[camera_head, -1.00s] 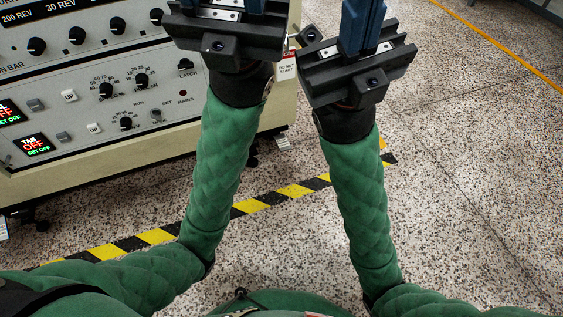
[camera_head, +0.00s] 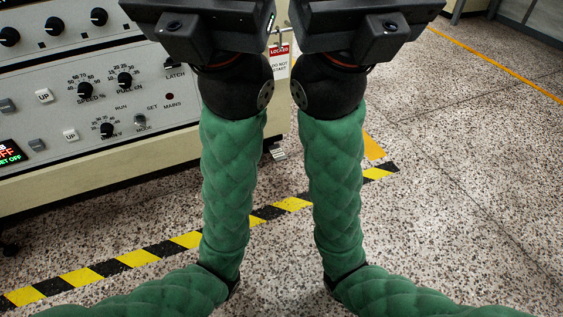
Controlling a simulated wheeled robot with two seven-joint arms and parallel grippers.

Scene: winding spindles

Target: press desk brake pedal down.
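My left gripper (camera_head: 198,25) and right gripper (camera_head: 362,22) are raised side by side at the top edge. Only their black bodies show; the fingers are cut off by the frame, so their opening is hidden. The desk (camera_head: 130,165) is a cream console with a grey control panel at the left, beyond my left arm. A small metal plate (camera_head: 278,152) sits low by the desk's right base, just above the floor. It may be the brake pedal, but it is too small to be sure. Both grippers appear well above it, not touching it.
A red and white "LOCKED, DO NOT START" tag (camera_head: 280,58) hangs at the desk's right end. Yellow-black tape (camera_head: 137,258) crosses the floor before the desk. An orange patch (camera_head: 373,147) lies beside my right forearm. The speckled floor to the right is clear.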

